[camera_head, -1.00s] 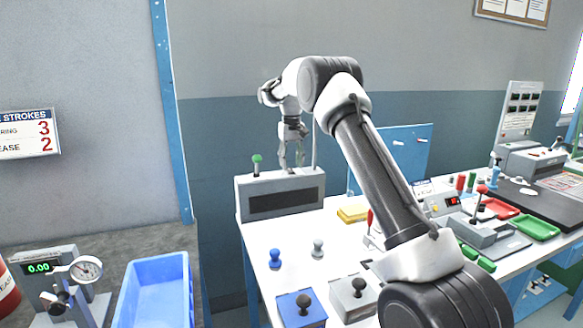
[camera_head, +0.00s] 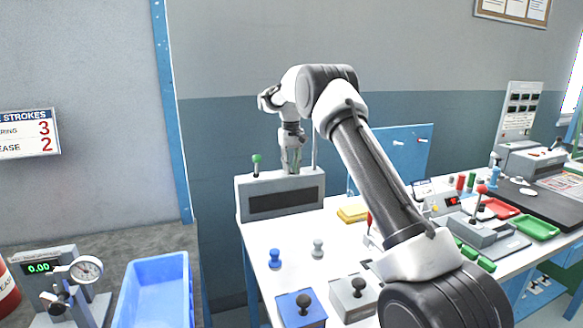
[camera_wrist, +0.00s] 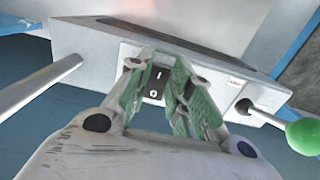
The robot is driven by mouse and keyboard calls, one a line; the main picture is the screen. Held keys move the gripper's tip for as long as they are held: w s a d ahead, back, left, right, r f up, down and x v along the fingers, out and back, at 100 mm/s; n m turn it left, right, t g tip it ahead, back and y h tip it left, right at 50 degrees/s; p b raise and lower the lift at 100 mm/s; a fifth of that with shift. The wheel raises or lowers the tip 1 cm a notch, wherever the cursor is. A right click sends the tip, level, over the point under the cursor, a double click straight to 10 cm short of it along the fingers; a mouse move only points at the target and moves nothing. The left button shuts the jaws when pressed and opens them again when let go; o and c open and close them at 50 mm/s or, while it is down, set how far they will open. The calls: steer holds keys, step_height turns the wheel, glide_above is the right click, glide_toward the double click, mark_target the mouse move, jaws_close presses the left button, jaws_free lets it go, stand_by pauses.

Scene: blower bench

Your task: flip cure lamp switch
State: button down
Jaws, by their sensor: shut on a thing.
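The cure lamp box is a grey housing (camera_head: 232,188) with a dark front window, at the back left of the white bench. Its black rocker switch (camera_wrist: 154,86), marked I and O, sits on a pale plate on top in the wrist view. My gripper (camera_head: 291,168) is over the box top, pointing down. In the wrist view, the green-padded fingers of my gripper (camera_wrist: 160,70) stand on either side of the switch and are shut on it. The fingers partly cover the switch. The head view does not show the switch, and I cannot tell its position.
A lever with a green knob (camera_head: 257,159) stands on the box beside my gripper; the knob is close in the wrist view (camera_wrist: 303,137). A thin post (camera_head: 314,145) rises on the other side.

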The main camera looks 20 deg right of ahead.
steer(key=shift+w+r+g, duration=0.1)
steer(key=shift+w+g, duration=0.35)
steer(key=shift+g, duration=0.65)
steer(key=c, duration=1.3)
jaws_free()
steer(key=shift+s, duration=0.1)
steer(key=shift+r, duration=0.15)
